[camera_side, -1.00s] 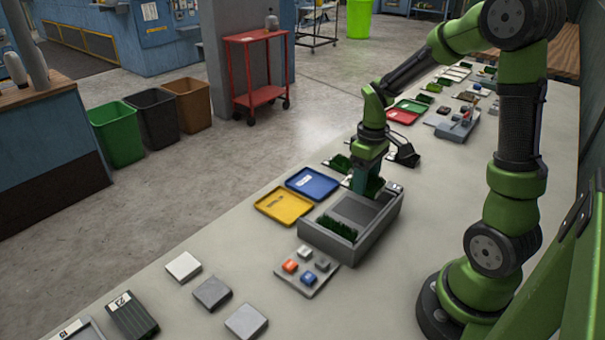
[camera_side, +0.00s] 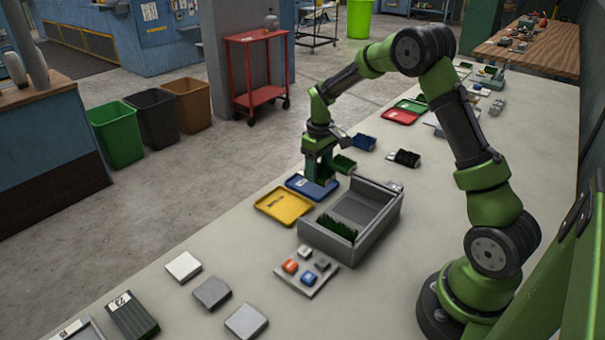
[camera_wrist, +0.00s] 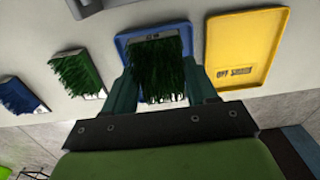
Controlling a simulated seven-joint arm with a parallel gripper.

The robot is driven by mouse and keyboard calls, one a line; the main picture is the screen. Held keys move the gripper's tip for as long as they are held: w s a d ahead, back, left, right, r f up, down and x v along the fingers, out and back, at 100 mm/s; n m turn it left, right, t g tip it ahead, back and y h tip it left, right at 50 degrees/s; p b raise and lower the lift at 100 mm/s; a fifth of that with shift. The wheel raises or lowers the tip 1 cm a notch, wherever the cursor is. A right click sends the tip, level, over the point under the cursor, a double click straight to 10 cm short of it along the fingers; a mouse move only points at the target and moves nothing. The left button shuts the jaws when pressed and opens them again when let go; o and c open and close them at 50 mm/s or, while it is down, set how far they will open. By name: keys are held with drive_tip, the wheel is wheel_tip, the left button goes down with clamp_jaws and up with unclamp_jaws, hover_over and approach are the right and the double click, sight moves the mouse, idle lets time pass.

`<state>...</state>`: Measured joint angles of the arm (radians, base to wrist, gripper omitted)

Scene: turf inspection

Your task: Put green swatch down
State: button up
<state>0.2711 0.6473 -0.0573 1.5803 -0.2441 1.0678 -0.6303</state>
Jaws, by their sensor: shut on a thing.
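My gripper (camera_side: 321,178) is shut on the green swatch (camera_wrist: 157,72), a dark green turf piece held between the fingers in the wrist view. In the side view the gripper hides most of the swatch. It is at the blue tray (camera_side: 298,183), whose rim also shows around the swatch in the wrist view (camera_wrist: 123,42). I cannot tell whether the swatch touches the tray. The yellow tray (camera_side: 283,206) lies beside it, empty, with a label. The grey box (camera_side: 382,230) holds another green turf piece (camera_side: 337,228) at its near end; its far end looks empty.
A green turf piece (camera_side: 344,164), a blue piece (camera_side: 364,142) and a black-topped piece (camera_side: 405,158) lie beyond the blue tray. A button panel (camera_side: 306,275) sits in front of the box. Flat tiles (camera_side: 211,292) lie at the near left. Red and green trays stand farther back.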

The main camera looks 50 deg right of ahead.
drive_tip(key=shift+w+d+f, duration=0.1)
drive_tip(key=shift+w+d, duration=0.05)
drive_tip(key=shift+w, duration=0.3)
drive_tip(key=shift+w+d+f, duration=0.1)
drive_tip(key=shift+w+d, duration=0.05)
drive_tip(key=shift+w, duration=0.25)
drive_tip(key=shift+s+f, duration=0.1)
drive_tip(key=shift+f, duration=1.55)
drive_tip(key=shift+f, duration=0.15)
drive_tip(key=o, duration=0.8)
